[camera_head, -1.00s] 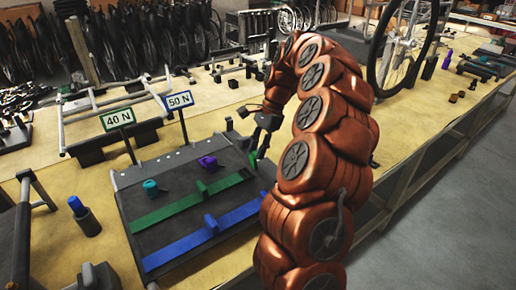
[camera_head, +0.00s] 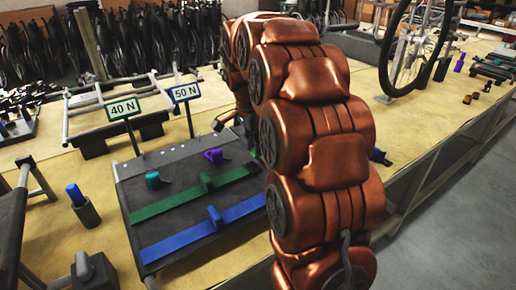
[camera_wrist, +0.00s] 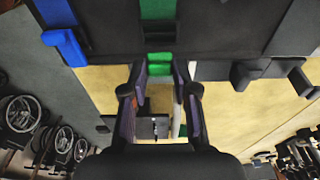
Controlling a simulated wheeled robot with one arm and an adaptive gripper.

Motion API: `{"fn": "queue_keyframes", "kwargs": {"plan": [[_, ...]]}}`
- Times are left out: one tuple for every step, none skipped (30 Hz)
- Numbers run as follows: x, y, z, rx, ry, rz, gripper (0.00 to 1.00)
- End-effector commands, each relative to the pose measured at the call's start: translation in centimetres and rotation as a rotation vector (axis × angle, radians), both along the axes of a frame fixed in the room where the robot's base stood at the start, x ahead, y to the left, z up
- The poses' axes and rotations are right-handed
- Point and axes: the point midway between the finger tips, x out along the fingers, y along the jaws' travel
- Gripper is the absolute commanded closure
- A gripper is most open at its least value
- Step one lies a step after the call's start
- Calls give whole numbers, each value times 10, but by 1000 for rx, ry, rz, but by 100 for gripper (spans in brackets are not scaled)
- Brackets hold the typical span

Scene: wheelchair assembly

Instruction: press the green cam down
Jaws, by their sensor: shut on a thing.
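In the wrist view, the green cam (camera_wrist: 160,59) shows at the near end of a dark block, in line with the green strap (camera_wrist: 158,9). My gripper (camera_wrist: 164,78) has its fingers on either side of it and is shut on it; the fingers hide part of the contact. In the head view, the green strap (camera_head: 168,207) runs across the dark board (camera_head: 178,228) and passes behind my arm. My arm hides the green cam and the fingertips there.
A blue strap (camera_head: 180,240) lies parallel, its blue cam (camera_wrist: 62,46) left of my gripper in the wrist view. A teal knob (camera_head: 153,180) and a purple knob (camera_head: 214,156) sit on the board. The 40 N sign (camera_head: 123,108) and 50 N sign (camera_head: 185,92) stand behind.

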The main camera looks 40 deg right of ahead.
Motion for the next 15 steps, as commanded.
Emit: {"fn": "queue_keyframes", "kwargs": {"plan": [[0, 2, -3, -18, 3, 1, 100], [0, 2, -3, -29, 3, 1, 100], [0, 3, -3, -41, 3, 0, 100], [0, 4, -3, -49, 4, 0, 100], [0, 4, -3, -55, 3, 0, 100], [0, 5, -3, -64, 4, 0, 100], [0, 5, -3, -70, 4, 0, 100], [1, 5, -3, -76, 4, 1, 100], [1, 6, -3, -81, 5, 1, 100], [1, 6, -3, -84, 5, 1, 100], [1, 6, -3, -87, 5, 1, 100], [1, 6, -3, -89, 4, 1, 100], [1, 7, -3, -91, 4, 1, 100], [1, 7, -3, -92, 4, 1, 100], [1, 7, -3, -92, 4, 1, 100]]}}
